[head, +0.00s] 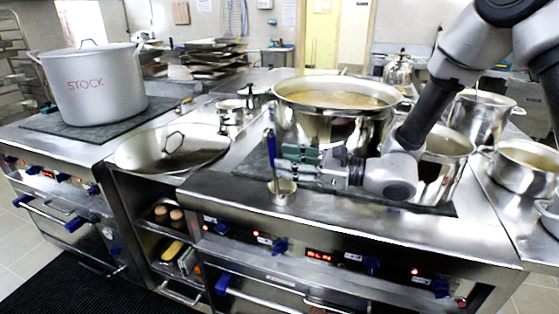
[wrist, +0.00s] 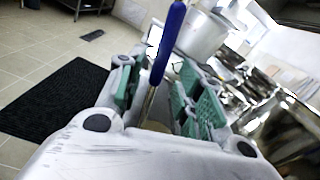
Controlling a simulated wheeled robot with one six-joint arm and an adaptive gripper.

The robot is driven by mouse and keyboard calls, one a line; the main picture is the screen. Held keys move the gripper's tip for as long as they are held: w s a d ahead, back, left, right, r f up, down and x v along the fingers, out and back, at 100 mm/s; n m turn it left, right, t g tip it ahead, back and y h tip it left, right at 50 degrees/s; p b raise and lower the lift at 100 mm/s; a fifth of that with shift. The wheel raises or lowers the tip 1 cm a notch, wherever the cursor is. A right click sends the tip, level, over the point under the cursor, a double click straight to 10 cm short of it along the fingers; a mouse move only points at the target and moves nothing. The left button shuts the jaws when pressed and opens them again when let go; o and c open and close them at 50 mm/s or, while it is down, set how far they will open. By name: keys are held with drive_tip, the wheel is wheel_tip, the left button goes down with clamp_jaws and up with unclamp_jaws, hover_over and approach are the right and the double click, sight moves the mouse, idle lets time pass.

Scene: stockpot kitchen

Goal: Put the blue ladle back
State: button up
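The blue ladle (head: 269,145) stands nearly upright, its blue handle up and its thin metal shaft running down to a small metal cup shape (head: 283,194) at the stove's front. I cannot tell whether that cup is the ladle's own bowl or a separate holder. My gripper (head: 284,162) is level, with green finger pads, its tips at the shaft just below the blue handle. In the wrist view the blue handle (wrist: 168,42) rises between my gripper's two fingers (wrist: 154,88), which look apart with gaps beside the shaft. Contact is not clear.
A large open pot of soup (head: 340,112) stands just behind my gripper, with another pot (head: 445,150) beside my arm. A stockpot (head: 95,88) stands on the left stove. A black mat (wrist: 62,112) covers the floor in front.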

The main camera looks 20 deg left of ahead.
drive_tip(key=d, duration=0.9)
drive_tip(key=shift+s, duration=0.45)
drive_tip(key=shift+r, duration=0.1)
drive_tip(key=s+d+r+n+g+h, duration=0.35)
drive_tip(key=s+d+n+h, duration=0.45)
drive_tip(key=s+d+n, duration=0.6)
drive_tip(key=d+r+t+h, duration=0.1)
drive_tip(key=d+t+h, duration=0.1)
drive_tip(key=d, duration=0.6)
drive_tip(key=d+r+n+t+h, duration=0.1)
drive_tip(key=d+h, duration=0.3)
drive_tip(key=d, duration=0.5)
drive_tip(key=d+r+n+t+h, duration=0.1)
drive_tip(key=d+r+t+h, duration=0.2)
drive_tip(key=d, duration=0.6)
drive_tip(key=shift+s+d+r+h, duration=0.15)
drive_tip(key=shift+s+d+h, duration=0.05)
drive_tip(key=shift+h, duration=0.2)
